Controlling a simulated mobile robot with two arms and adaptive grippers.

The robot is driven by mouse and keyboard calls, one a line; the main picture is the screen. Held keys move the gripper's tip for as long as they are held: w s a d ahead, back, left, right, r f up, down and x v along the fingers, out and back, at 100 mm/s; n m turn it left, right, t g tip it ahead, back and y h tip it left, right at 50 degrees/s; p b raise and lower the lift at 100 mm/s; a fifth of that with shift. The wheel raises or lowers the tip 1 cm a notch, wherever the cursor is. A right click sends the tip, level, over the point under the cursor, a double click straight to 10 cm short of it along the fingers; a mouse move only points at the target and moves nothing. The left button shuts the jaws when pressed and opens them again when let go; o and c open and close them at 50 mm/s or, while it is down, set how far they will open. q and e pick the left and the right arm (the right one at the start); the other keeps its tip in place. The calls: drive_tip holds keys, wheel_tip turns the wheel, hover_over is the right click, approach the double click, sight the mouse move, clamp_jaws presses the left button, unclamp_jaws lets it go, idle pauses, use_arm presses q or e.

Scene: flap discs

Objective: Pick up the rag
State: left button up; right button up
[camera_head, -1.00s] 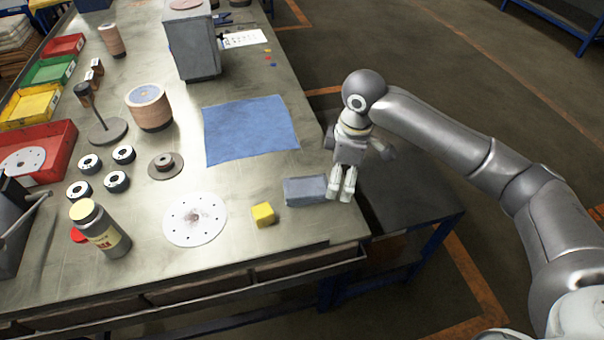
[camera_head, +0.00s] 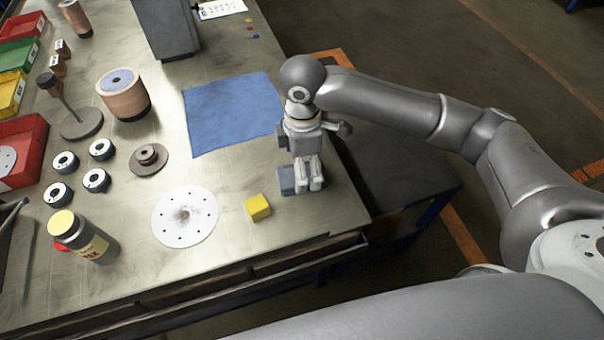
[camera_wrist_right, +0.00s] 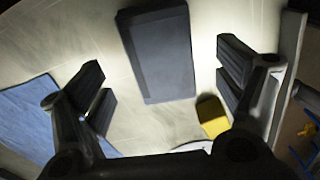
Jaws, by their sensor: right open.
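The rag (camera_head: 232,113) looks like a flat blue cloth spread on the workbench, left of my right gripper (camera_head: 309,186) in the head view. Part of the rag (camera_wrist_right: 28,118) also shows at the left edge of the right wrist view, outside the fingers. My right gripper (camera_wrist_right: 163,78) is open and empty above the bench's right edge. A grey-blue block (camera_wrist_right: 160,50) lies under it, between the fingers in the wrist view. In the head view the gripper hides part of this block (camera_head: 286,181). My left gripper is not in view.
A yellow cube (camera_head: 257,207) and a white perforated disc (camera_head: 185,216) lie near the bench (camera_head: 240,174) front. Several black rings, a flanged disc (camera_head: 148,160), a bottle (camera_head: 84,238) and a copper-coloured cylinder (camera_head: 124,95) stand left. Bare bench lies between rag and cube.

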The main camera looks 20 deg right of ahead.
wheel_tip(320, 180, down, 4)
drive_tip(key=shift+s+r, duration=0.15)
drive_tip(key=shift+r, duration=0.05)
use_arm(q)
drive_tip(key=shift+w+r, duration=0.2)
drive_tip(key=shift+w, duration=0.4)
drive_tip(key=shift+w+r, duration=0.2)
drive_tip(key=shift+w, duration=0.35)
use_arm(e)
drive_tip(key=c, duration=1.1)
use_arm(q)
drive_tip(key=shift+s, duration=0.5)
use_arm(e)
drive_tip(key=shift+r, duration=0.1)
drive_tip(key=shift+r, duration=0.65)
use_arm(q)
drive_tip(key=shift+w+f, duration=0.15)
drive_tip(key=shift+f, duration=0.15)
use_arm(e)
drive_tip(key=s+a+r, duration=0.8)
drive_tip(key=s+r, duration=0.3)
drive_tip(key=shift+a+r, duration=0.3)
